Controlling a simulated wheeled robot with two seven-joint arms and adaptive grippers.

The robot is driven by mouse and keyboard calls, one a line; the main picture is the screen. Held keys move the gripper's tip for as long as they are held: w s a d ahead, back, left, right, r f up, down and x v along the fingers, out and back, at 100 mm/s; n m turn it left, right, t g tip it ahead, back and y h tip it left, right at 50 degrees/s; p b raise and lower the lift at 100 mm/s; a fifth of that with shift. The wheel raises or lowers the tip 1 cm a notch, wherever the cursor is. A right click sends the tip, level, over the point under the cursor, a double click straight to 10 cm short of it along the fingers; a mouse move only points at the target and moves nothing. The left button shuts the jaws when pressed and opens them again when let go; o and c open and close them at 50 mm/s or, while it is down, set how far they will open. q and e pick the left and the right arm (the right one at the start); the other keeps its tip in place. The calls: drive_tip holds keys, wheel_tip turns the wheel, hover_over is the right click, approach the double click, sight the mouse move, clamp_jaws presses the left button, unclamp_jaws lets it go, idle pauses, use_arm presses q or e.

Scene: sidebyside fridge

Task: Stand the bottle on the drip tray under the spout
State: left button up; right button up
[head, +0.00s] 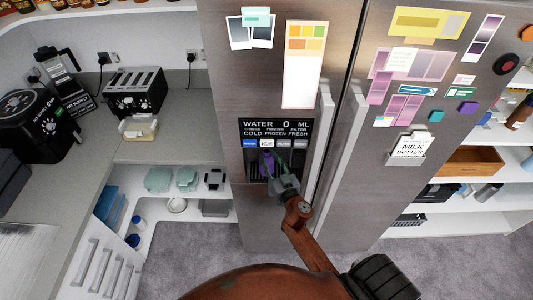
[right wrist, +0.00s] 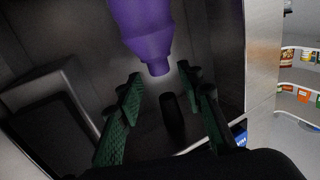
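The purple bottle (head: 266,165) is in the dark dispenser recess of the fridge, below the display panel. In the right wrist view the bottle (right wrist: 143,28) shows its wide body at the top edge, and its narrow neck points down the picture. My right gripper (head: 279,170) is at the recess. In the wrist view its green fingers (right wrist: 162,88) are spread apart, with a gap around the neck end, and do not grip the bottle. The bottle's base and the drip tray are hidden. A dark cylinder between the fingers may be the spout. My left gripper is out of view.
The dispenser panel (head: 275,130) is above the recess. Long fridge door handles (head: 321,145) stand out just right of my right gripper. A counter with a toaster (head: 134,91) is at the left. Open shelves (head: 500,185) are at the right.

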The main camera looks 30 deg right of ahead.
drive_tip(key=s+a+b, duration=0.1)
drive_tip(key=s, duration=0.7)
drive_tip(key=shift+a, duration=0.2)
